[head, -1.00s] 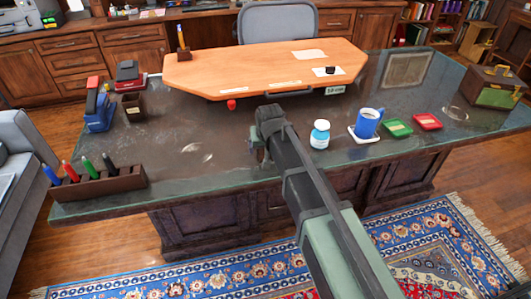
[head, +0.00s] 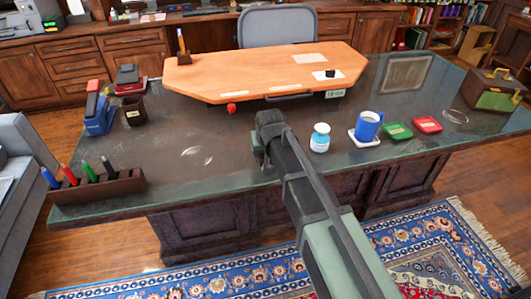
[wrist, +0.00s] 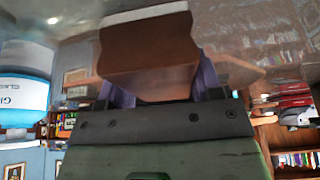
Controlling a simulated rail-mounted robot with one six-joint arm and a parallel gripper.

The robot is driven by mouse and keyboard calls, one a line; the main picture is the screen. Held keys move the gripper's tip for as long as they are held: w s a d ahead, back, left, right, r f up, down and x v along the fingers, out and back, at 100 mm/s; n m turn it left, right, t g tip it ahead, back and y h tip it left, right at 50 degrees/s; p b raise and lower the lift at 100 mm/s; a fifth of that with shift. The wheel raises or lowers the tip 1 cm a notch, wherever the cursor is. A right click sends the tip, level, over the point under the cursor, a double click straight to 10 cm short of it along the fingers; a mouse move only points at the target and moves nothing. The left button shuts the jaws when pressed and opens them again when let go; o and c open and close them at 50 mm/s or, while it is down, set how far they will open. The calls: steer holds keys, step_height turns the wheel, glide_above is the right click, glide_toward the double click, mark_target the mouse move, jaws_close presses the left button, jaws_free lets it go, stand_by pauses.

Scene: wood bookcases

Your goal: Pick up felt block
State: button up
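In the wrist view a brown block with a pale strip along its upper edge (wrist: 148,48), seemingly the felt block, fills the space in front of my gripper (wrist: 155,80). The purple fingers stand at its left and right sides, partly covered by it. I cannot tell whether they press on it or only flank it. In the head view my gripper (head: 262,158) is low over the near part of the dark desk (head: 225,140). The block is hidden there behind my gripper and arm.
A white and blue bottle (head: 320,138) stands close right of my arm, also large in the wrist view (wrist: 22,90). Farther right are a blue mug (head: 368,126), a green tray (head: 397,131) and a red tray (head: 428,124). A marker holder (head: 98,187) is at left. Desk left of my gripper is mostly clear.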

steer(key=shift+c, duration=0.9)
step_height(320, 180, up, 21)
steer(key=p, duration=2)
steer(key=shift+f, duration=0.2)
